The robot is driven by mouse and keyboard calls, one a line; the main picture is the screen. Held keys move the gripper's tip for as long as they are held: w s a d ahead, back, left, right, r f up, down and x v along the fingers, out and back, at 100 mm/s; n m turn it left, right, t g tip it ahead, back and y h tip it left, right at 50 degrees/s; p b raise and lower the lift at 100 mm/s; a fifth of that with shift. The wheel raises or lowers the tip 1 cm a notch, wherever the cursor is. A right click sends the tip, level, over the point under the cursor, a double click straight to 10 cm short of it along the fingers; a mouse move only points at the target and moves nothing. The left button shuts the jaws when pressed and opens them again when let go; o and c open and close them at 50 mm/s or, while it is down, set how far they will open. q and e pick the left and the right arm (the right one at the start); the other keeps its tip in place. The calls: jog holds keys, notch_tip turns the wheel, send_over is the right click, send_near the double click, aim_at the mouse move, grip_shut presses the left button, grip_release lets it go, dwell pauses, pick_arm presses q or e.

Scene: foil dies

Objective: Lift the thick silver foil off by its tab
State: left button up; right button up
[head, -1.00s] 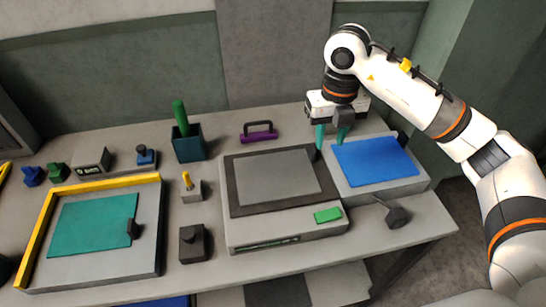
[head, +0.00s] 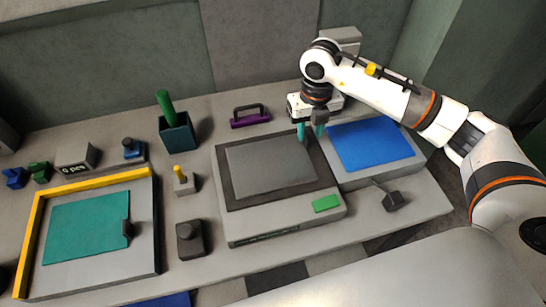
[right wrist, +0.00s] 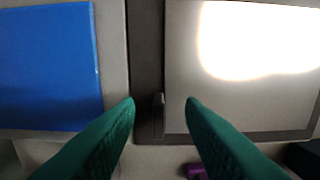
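The silver foil (head: 270,165) is a grey sheet lying flat inside a dark frame on the grey machine (head: 285,222). It shows as a pale, glaring sheet in the right wrist view (right wrist: 240,80). Its small dark upright tab (right wrist: 158,115) stands at the foil's edge, on the side toward the blue sheet. My right gripper (head: 311,133) is above that edge with teal fingers apart. In the right wrist view the tab shows between the open fingertips (right wrist: 160,103); I cannot tell whether they touch it. My left gripper is out of view.
A blue sheet (head: 370,143) lies on a block right of the machine. A yellow-edged tray (head: 95,186) with a teal sheet (head: 85,228) is at the left. A purple handle (head: 250,118), a green rod in a teal holder (head: 178,133) and a dark knob block (head: 190,240) stand around the machine.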

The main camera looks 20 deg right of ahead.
aim_at(309, 138)
jog(key=shift+d+f+p, duration=0.1)
jog(key=shift+f+p, duration=0.35)
jog(key=shift+f, duration=1.45)
grip_shut()
jog(key=shift+r, duration=0.1)
